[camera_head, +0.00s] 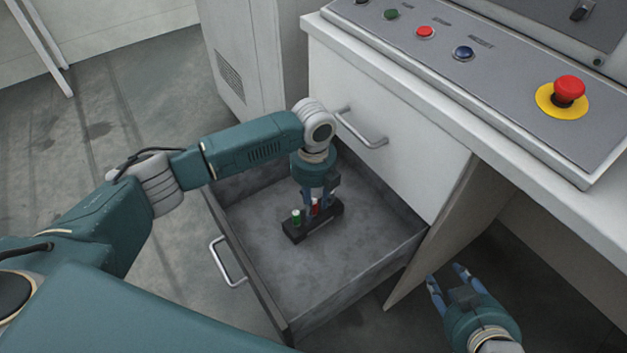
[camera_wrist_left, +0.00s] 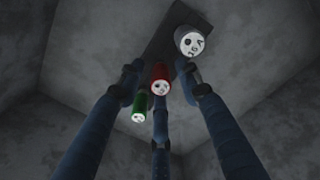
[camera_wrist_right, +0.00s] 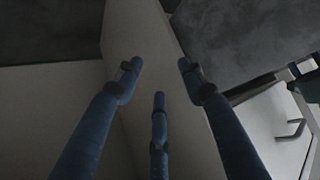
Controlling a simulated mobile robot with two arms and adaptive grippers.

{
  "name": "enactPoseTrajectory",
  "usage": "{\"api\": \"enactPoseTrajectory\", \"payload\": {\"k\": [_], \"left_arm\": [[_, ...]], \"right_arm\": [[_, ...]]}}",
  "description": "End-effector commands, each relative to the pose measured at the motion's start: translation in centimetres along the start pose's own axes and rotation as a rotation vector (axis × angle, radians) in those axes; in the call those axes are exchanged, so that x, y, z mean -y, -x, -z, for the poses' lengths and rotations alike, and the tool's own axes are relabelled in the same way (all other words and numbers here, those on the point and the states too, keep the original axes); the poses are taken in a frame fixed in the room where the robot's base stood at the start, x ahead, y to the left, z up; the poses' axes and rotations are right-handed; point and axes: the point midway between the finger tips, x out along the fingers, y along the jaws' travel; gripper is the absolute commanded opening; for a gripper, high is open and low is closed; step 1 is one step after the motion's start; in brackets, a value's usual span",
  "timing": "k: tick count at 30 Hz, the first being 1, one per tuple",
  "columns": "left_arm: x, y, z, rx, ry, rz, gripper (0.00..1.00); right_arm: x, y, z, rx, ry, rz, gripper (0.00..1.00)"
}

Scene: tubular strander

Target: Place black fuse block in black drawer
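The black fuse block (camera_head: 314,225) is inside the open drawer (camera_head: 352,258), apparently resting on its floor. It carries a green, a red and a white fuse; all three show end-on in the left wrist view, above the dark bar of the block (camera_wrist_left: 160,42). My left gripper (camera_head: 308,206) points down into the drawer just over the block. Its fingers (camera_wrist_left: 158,78) are spread around the fuses and look open; whether any fingertip touches is unclear. My right gripper (camera_head: 447,274) is open and empty, right of the drawer and below the console; its spread fingers show in the right wrist view (camera_wrist_right: 158,72).
The drawer has dark grey walls and a front handle (camera_head: 227,262). A closed white drawer front with a handle (camera_head: 362,130) stands behind it. The control panel (camera_head: 480,70) with buttons and a red emergency stop (camera_head: 569,89) overhangs at the right. Open floor (camera_head: 100,130) lies at the left.

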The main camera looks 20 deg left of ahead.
Motion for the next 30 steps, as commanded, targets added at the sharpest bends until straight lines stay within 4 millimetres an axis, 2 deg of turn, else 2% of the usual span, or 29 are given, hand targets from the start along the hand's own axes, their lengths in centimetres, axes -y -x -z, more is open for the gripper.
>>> {"api": "enactPoseTrajectory", "payload": {"k": [1, 9, 14, 16, 18, 22, 30], "left_arm": [[0.1, 0.9, -0.1, 0.002, 0.0, 0.002, 0.35], [0.1, 4.2, 0.0, 0.001, 0.0, 0.002, 0.35], [0.1, 5.9, -0.1, 0.001, 0.001, 0.002, 0.35], [0.1, 7.7, -0.1, 0.002, 0.0, 0.005, 0.35], [0.1, 8.6, 0.0, 0.001, -0.001, 0.003, 0.35], [0.1, 9.8, 0.0, 0.001, 0.0, 0.002, 0.35], [0.0, 10.3, 0.0, 0.0, 0.001, 0.001, 0.35]], "right_arm": [[-0.1, 0.4, -1.0, 0.048, -0.001, -0.003, 0.4], [-0.9, 2.7, -7.4, 0.307, -0.007, -0.018, 0.4], [-1.2, 4.6, -10.6, 0.445, -0.012, -0.024, 0.4], [-1.3, 5.7, -11.5, 0.497, -0.014, -0.027, 0.4], [-1.4, 6.4, -12.2, 0.534, -0.015, -0.028, 0.4], [-1.3, 6.5, -11.8, 0.526, -0.015, -0.028, 0.4], [-1.3, 6.5, -11.7, 0.524, -0.015, -0.028, 0.4]]}}
